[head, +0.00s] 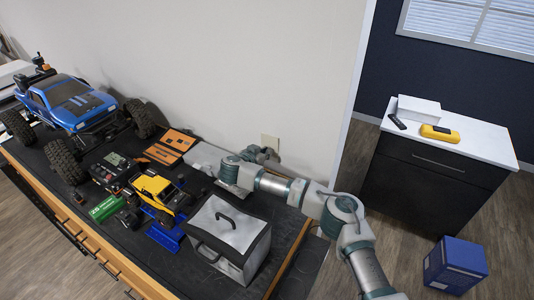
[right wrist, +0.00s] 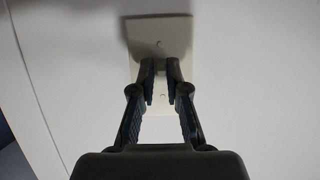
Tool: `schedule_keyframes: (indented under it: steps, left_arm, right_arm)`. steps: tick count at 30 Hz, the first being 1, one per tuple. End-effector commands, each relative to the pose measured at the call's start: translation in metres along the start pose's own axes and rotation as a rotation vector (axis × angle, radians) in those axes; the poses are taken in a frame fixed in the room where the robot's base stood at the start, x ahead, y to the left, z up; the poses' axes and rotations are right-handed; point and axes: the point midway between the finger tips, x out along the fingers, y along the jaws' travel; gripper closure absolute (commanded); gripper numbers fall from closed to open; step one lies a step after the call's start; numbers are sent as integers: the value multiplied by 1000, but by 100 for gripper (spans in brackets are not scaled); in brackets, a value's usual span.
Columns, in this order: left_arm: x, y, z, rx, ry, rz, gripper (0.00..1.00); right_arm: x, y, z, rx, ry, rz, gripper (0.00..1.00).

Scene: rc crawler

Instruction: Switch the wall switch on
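A pale wall switch plate (right wrist: 160,35) is fixed to the white wall. In the head view the plate (head: 270,142) shows just above my right gripper (head: 262,154). In the right wrist view my right gripper (right wrist: 160,78) points at the lower half of the plate. Its two dark fingers are a little apart, with part of the plate showing between them. The switch lever is mostly hidden at the fingertips, and I cannot tell its position or whether the fingers touch it. My left gripper is not in view.
A dark workbench (head: 150,245) stands along the wall under my right arm. It holds a blue truck (head: 72,103), a yellow crawler (head: 155,190) and a silver-grey case (head: 230,232). A dark cabinet (head: 435,175) and a blue box (head: 456,265) stand at the right.

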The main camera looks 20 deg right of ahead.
Motion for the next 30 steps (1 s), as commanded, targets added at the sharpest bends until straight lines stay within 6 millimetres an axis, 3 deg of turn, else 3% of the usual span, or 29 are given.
schedule_keyframes:
  steps: [10, 16, 22, 30]
  left_arm:
    - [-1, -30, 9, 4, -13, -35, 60]
    - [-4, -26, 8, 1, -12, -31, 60]
    - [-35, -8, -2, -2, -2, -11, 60]
    - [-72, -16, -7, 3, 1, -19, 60]
  right_arm:
    - [-1, 4, 2, 0, -4, 9, 100]
    - [-1, 4, 0, 0, -17, 10, 100]
    - [-4, 4, -16, 2, -188, 15, 100]
    - [-2, 4, -22, 4, -455, 12, 100]
